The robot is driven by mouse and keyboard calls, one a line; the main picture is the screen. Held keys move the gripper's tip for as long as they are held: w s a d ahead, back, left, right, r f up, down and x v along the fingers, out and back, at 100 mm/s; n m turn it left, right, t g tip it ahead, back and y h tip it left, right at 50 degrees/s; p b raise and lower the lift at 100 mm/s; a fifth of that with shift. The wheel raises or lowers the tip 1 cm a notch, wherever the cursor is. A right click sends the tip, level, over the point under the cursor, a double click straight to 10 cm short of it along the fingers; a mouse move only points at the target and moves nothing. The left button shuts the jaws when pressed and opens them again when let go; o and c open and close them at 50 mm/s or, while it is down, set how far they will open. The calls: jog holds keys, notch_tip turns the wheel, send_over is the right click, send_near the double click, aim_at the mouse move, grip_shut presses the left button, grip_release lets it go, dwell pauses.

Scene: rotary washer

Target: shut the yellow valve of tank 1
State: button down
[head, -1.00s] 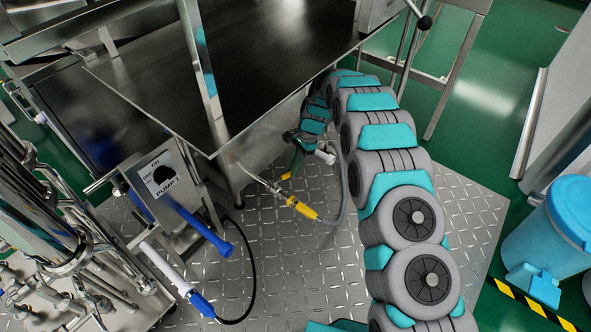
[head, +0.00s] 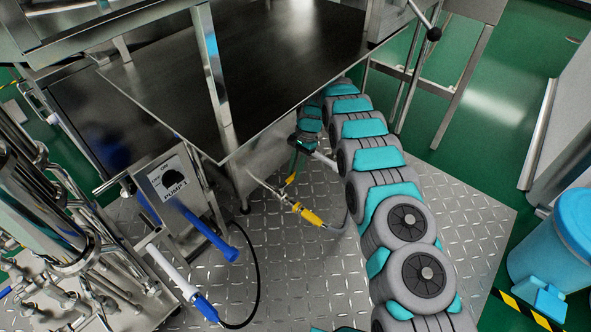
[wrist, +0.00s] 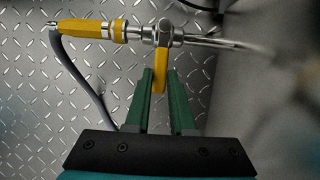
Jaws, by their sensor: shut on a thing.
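The yellow valve handle (wrist: 161,72) stands out from a metal valve body on a thin steel pipe (wrist: 205,41). The handle lies across the pipe and points toward my gripper. My gripper (wrist: 160,76) is shut on the handle, with one green finger on each side of it. In the head view the yellow handle (head: 290,179) is small, beside my gripper (head: 294,166), under the steel table's edge. Left of the valve in the wrist view, a yellow hose connector (wrist: 85,29) joins the same line. The tank number does not show.
The steel table (head: 250,70) stands above and behind my gripper. A grey hose (wrist: 85,68) hangs from the connector. The PUMP 1 switch box (head: 172,180) and a blue-handled tool (head: 207,235) are at left. A blue bin (head: 560,240) stands at right. Patterned floor plate is open in front.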

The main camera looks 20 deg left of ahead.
jog(key=c, duration=0.8)
grip_release()
jog(key=shift+o, duration=0.2)
jog(key=shift+d, duration=0.1)
